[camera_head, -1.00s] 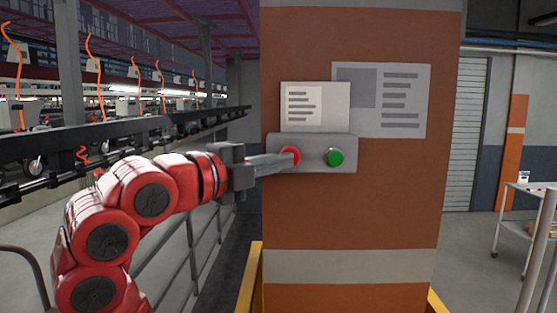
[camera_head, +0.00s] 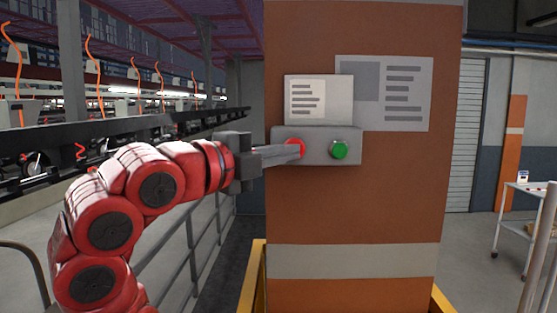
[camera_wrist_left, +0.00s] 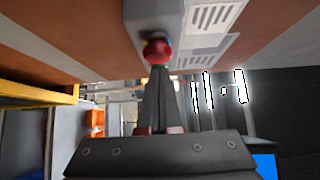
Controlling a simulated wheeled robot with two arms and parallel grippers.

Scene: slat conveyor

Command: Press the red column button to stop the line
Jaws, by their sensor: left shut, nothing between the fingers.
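The red button (camera_head: 293,146) sits on the left of a grey control box (camera_head: 317,147) on the orange column (camera_head: 350,205). A green button (camera_head: 340,150) is on the right of the same box. My left gripper (camera_head: 299,152) is shut and empty, its fingertips at the red button and covering part of it. In the left wrist view the red button (camera_wrist_left: 157,50) stands right ahead of the closed fingertips (camera_wrist_left: 158,68); I cannot tell whether they touch it or whether it is pressed in. My right gripper is not in view.
A white sign (camera_head: 318,100) and a larger grey notice (camera_head: 405,95) are on the column above the box. A yellow guard rail (camera_head: 253,283) surrounds the column's foot. The conveyor line (camera_head: 120,122) runs at left behind a grey railing. A white cart (camera_head: 525,205) stands at right.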

